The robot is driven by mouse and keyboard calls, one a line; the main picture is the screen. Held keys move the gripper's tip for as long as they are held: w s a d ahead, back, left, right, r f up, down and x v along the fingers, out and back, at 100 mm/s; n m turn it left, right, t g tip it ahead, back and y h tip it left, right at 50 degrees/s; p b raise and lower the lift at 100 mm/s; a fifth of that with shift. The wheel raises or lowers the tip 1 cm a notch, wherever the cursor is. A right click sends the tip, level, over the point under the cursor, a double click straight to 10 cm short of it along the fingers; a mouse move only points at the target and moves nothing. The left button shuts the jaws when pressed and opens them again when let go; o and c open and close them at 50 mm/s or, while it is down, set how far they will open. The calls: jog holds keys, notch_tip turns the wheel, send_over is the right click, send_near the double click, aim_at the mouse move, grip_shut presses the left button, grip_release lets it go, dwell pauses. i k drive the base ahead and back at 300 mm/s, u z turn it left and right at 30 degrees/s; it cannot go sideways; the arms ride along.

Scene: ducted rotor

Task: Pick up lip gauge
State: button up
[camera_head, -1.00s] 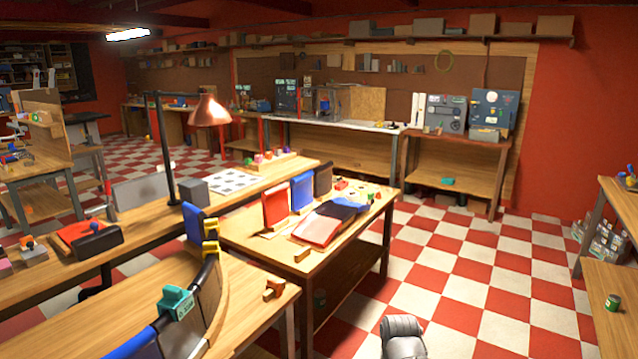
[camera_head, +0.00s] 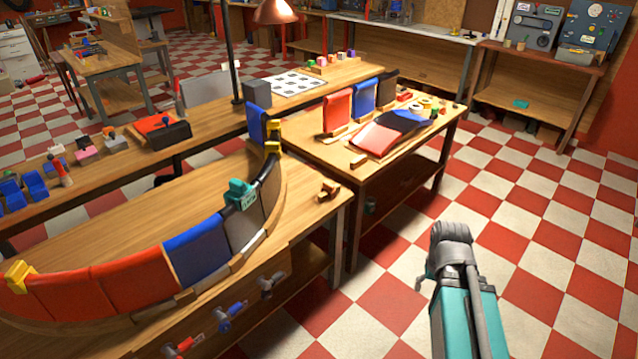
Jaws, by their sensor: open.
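A teal clip-like block with a small pale label, which looks like the lip gauge (camera_head: 240,195), sits astride the dark top edge of the curved panel wall (camera_head: 203,250) on the near workbench. It is near the wall's right-hand bend, between the blue panel and the yellow clips (camera_head: 272,140). A grey and teal part of my arm rises at the lower right, over the floor and well apart from the gauge. I cannot make out my gripper's fingers in this view.
Clamps with red and blue handles (camera_head: 228,315) stick out from the near bench's front. The table behind holds upright red and blue panels (camera_head: 338,110). The checkered floor (camera_head: 540,230) at right is open.

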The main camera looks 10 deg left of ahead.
aim_at(243, 194)
jog(key=u, duration=1.25)
